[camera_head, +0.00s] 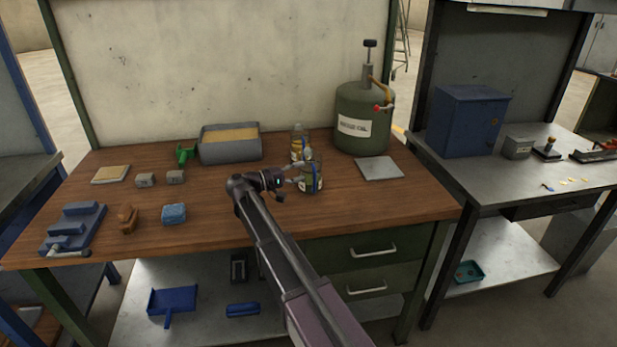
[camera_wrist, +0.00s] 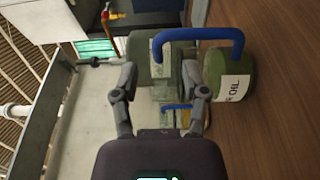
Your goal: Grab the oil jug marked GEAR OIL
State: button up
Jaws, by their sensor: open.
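A dark green jug (camera_head: 314,184) with a blue handle stands on the wooden bench. In the wrist view the near green jug (camera_wrist: 231,90) shows a white label ending in "OIL"; its first word is not readable. A second jug (camera_head: 297,146), with a yellowish label, stands just behind it in the head view. My gripper (camera_head: 301,172) is open and close beside the front jug's upper part. In the wrist view the open fingers of my gripper (camera_wrist: 158,92) stand wide apart, with jug parts beyond the gap. I cannot tell whether they touch the jug.
A large green oil drum (camera_head: 360,115) with a pump stands behind right. A grey bin (camera_head: 230,146) is at back left, and a flat grey plate (camera_head: 379,168) lies at right. A blue sponge-like block (camera_head: 174,213) and a vise (camera_head: 73,228) are at left. The front centre bench is clear.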

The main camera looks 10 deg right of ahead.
aim_at(313, 165)
jog(key=shift+d, duration=0.1)
jog(key=shift+w+x, duration=0.15)
jog(key=shift+x, duration=1.1)
jog(key=shift+w+x, duration=0.15)
jog(key=shift+x, duration=1.1)
jog(key=shift+r, duration=0.15)
